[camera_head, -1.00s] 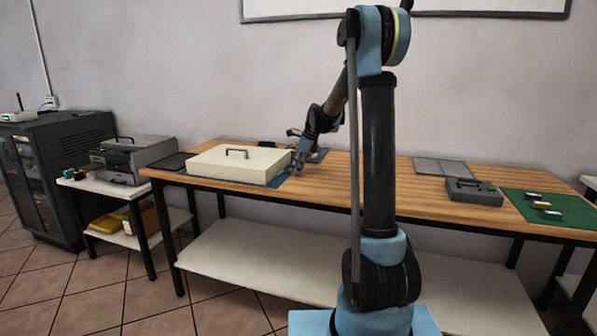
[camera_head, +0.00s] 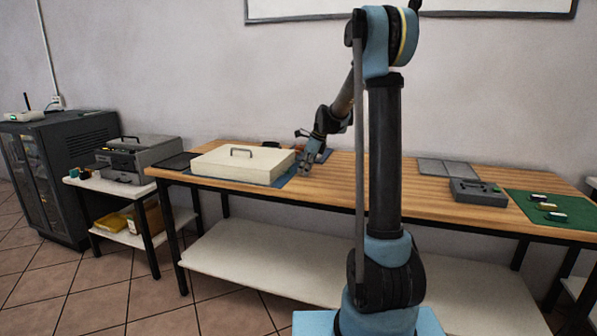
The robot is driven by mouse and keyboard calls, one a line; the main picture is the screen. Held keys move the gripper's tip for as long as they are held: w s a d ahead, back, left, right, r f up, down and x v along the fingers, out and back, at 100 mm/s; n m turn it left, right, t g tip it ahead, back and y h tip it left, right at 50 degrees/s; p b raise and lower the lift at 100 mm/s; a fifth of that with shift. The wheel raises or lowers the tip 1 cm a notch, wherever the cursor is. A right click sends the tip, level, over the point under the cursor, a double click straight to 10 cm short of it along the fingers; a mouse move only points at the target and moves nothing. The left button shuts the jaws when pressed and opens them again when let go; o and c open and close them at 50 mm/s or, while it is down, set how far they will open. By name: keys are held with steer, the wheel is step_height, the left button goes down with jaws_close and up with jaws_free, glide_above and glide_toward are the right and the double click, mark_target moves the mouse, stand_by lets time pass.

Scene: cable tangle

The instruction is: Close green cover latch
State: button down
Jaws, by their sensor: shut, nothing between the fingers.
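A cream box-like cover (camera_head: 235,167) with a dark handle on top lies closed on a blue mat (camera_head: 284,181) at the left of the wooden table. No green latch can be made out on it at this size. My gripper (camera_head: 305,172) points down just right of the cover's right end, low over the table. Its fingers are small in the picture and look shut and empty. I cannot tell whether it touches the mat or table. Part of the area behind the gripper is hidden by my arm.
A grey case (camera_head: 478,191) and a green mat (camera_head: 555,208) with several small blocks lie at the table's right. A side stand (camera_head: 112,187) with a grey machine (camera_head: 135,158) is at left. The table's middle is mostly clear.

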steer(key=v, duration=1)
steer(key=shift+d, duration=0.15)
steer(key=shift+s, duration=0.1)
steer(key=s+d+f+n+h, duration=0.15)
steer(key=s+n, duration=0.25)
steer(key=s, duration=0.4)
steer(key=s+d+n, duration=0.3)
steer(key=s, duration=0.5)
steer(key=s+d+f+n+h, duration=0.15)
steer(key=s+n, duration=0.25)
steer(key=s, duration=0.4)
steer(key=s+d+f+n, duration=0.2)
steer(key=s+f+n, duration=0.3)
steer(key=s, duration=0.4)
steer(key=s+d+f+n+h, duration=0.1)
steer(key=s+d+f+n, duration=0.2)
steer(key=s+f+n, duration=0.3)
steer(key=s+f, duration=0.2)
steer(key=s, duration=0.2)
steer(key=shift+s+t, duration=0.15)
steer(key=shift+t, duration=0.15)
steer(key=c, duration=1.6)
jaws_free()
steer(key=shift+s+d+f, duration=0.15)
